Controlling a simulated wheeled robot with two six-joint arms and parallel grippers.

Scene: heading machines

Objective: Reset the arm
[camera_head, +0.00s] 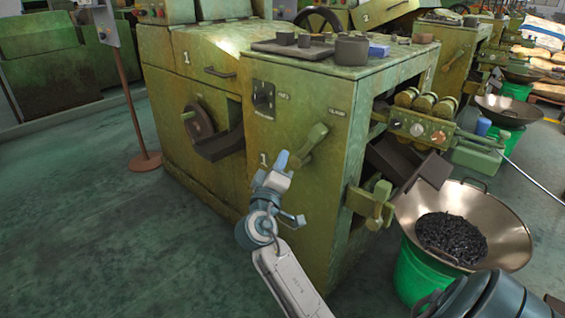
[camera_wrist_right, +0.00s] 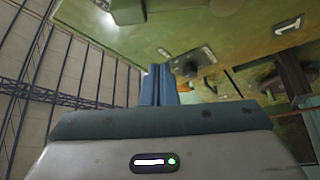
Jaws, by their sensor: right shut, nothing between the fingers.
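My right arm comes in from the bottom of the head view, with a pale link and a blue-grey wrist. My right gripper (camera_head: 281,160) points up in front of the green machine's front panel, close to its left edge. In the right wrist view its blue fingers (camera_wrist_right: 158,85) are together with nothing between them. Whether the fingertips touch the panel cannot be told. My left gripper does not show.
A metal bowl (camera_head: 510,228) of dark parts sits on a green bucket (camera_head: 414,276) at right. The left floor is clear.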

